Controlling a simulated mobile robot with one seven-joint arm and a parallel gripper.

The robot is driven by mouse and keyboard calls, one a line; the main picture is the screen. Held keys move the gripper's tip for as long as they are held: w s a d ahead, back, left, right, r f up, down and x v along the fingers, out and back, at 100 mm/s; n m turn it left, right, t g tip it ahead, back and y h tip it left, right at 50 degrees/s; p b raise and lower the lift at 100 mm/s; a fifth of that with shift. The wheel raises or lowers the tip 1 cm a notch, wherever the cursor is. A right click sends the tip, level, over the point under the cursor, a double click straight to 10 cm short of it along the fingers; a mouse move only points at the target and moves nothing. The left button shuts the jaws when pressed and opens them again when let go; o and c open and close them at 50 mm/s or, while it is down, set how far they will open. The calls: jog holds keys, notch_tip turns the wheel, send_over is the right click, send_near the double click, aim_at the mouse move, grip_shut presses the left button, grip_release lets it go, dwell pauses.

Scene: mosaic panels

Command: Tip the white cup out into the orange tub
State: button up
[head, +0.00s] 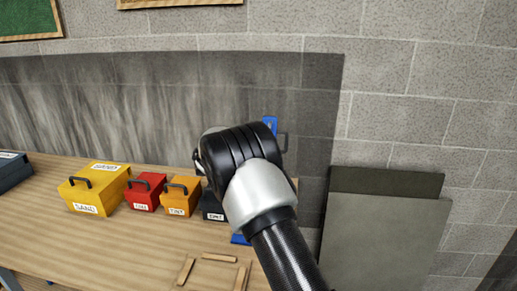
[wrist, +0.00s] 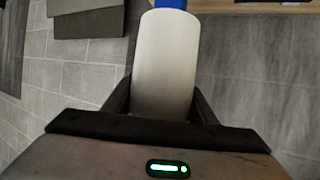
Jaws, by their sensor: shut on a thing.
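A white cup (wrist: 165,62) fills the middle of the wrist view, between the two dark fingers of my gripper (wrist: 163,100). My gripper is shut on it. The cup's contents do not show. In the head view my arm covers the gripper and the cup. A small orange box (head: 181,196) with a dark handle and a white label stands on the bench left of my arm. I cannot tell whether it is the orange tub; no open orange tub shows.
On the wooden bench (head: 120,240) stand a yellow box (head: 95,188), a red box (head: 146,191) and a dark box (head: 211,206), partly behind my arm. Thin wooden strips (head: 219,258) lie near the front. Grey panels (head: 385,230) lean on the wall at right.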

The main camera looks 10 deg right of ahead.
jog(key=f+m+t, duration=0.1)
jog(key=m, duration=0.1)
jog(key=w+f+m+t+b, duration=0.1)
jog(key=f+m, duration=0.1)
jog(key=d+f+m+t, duration=0.1)
jog(key=f+m, duration=0.1)
jog(key=shift+w+b, duration=0.15)
jog(key=shift+b, duration=0.25)
dwell(0.6)
jog(key=shift+b, duration=0.3)
jog(key=m+b, duration=0.1)
jog(key=b, duration=0.2)
jog(key=m+t+b, duration=0.1)
jog(key=b, duration=0.2)
jog(key=f+m+b, duration=0.1)
jog(key=b, duration=0.3)
jog(key=shift+d+m+t, duration=0.15)
jog(key=shift+m+t, duration=0.15)
jog(key=m+b, duration=0.1)
jog(key=b, duration=0.3)
jog(key=f+m+t+b, duration=0.1)
jog(key=b, duration=0.3)
jog(key=s+m+h+b, duration=0.1)
jog(key=b, duration=0.3)
jog(key=shift+d+f+b, duration=0.2)
jog(key=shift+f+b, duration=0.15)
